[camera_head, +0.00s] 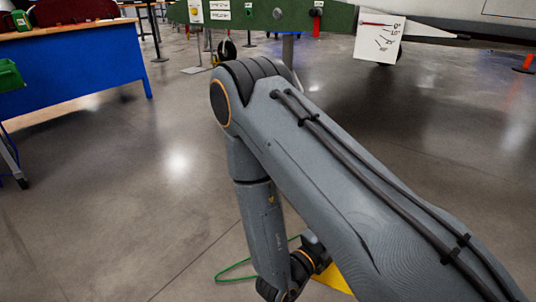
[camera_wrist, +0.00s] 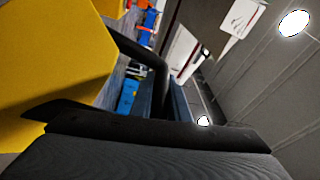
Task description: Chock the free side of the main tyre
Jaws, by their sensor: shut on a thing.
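A yellow chock (camera_head: 333,278) is in my gripper (camera_head: 314,256), low in the head view and partly hidden behind my arm. It also fills the upper left of the wrist view (camera_wrist: 50,50). A green cord (camera_head: 236,271) shows beside the gripper in the head view. The dark fingers are shut on the chock, which is held near the floor; I cannot tell if it touches. A small dark tyre (camera_head: 227,49) stands far off under the green structure, with something yellow at its left side. My arm hides part of the floor near it.
A blue workbench (camera_head: 75,65) stands at the left, with a green bin (camera_head: 9,75) at its near edge. A green panel (camera_head: 265,14) and a white sheet (camera_head: 379,38) hang at the back. Orange-red markers stand beyond. The grey floor between is mostly clear.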

